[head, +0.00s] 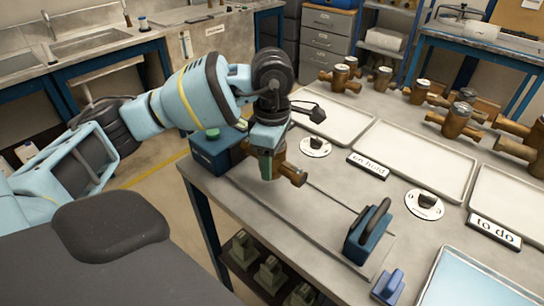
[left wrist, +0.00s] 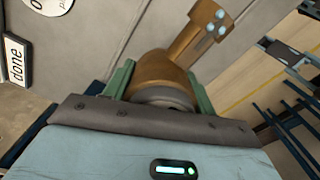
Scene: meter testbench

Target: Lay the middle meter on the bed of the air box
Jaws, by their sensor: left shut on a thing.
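My left gripper (head: 267,160) points down over the left end of the workbench and is shut on a bronze meter (head: 291,174). In the left wrist view, the green fingers of the gripper (left wrist: 160,92) sit on both sides of the meter's body (left wrist: 162,70), and one pipe end sticks out up and right. The air box shows as a blue end block (head: 212,152) with a green button, a long flat bed (head: 318,222) and a blue clamp with a dark handle (head: 368,232). The held meter is over the bed near the end block; I cannot tell whether it touches. My right gripper is not in view.
Several bronze meters (head: 456,120) stand at the back of the bench. A small blue block (head: 388,286) is by the front edge. Dark green items sit on a lower shelf.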

